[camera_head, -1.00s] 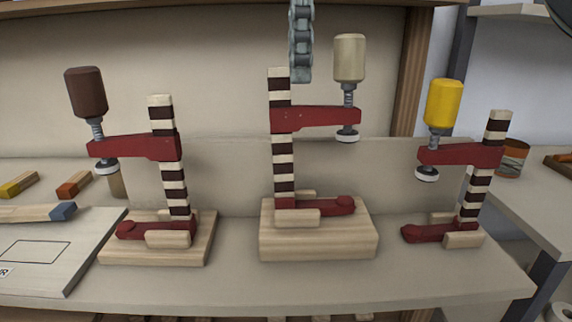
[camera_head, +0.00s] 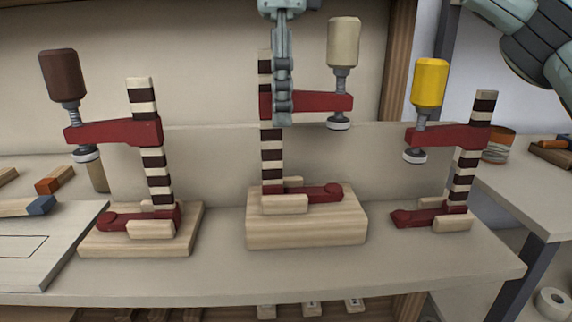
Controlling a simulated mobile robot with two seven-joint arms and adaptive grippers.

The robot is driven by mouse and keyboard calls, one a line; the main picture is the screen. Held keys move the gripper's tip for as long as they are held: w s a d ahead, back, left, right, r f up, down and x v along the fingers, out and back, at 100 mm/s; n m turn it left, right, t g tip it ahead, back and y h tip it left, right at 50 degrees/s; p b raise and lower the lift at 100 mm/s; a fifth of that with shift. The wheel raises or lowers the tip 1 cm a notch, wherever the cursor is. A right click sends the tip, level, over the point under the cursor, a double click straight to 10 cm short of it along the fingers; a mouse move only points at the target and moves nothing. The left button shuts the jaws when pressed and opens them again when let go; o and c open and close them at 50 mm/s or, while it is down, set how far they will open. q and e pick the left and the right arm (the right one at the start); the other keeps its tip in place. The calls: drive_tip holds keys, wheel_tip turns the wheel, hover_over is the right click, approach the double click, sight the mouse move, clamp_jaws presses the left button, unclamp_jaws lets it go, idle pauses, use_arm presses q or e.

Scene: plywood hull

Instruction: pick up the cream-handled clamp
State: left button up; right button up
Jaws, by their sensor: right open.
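The cream-handled clamp (camera_head: 320,102) stands upright in the middle of the shelf, on a thick wooden block (camera_head: 306,230). It has a cream handle at its upper right, a red arm, a striped dark-and-cream bar and a red foot with light wooden pads. My right gripper (camera_head: 283,116) hangs down from the top, seen edge-on, its fingers open. In the picture it overlaps the upper bar and the left end of the red arm. Whether it touches the clamp cannot be told. My left gripper is out of view.
A brown-handled clamp (camera_head: 115,132) stands on a thin board at the left. A yellow-handled clamp (camera_head: 450,136) stands directly on the shelf at the right. A pale board (camera_head: 40,245) lies at the front left. The shelf (camera_head: 210,275) is bare along its front edge.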

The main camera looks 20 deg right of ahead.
drive_tip(key=shift+c, duration=0.6)
clamp_jaws()
drive_tip(key=shift+r, duration=0.1)
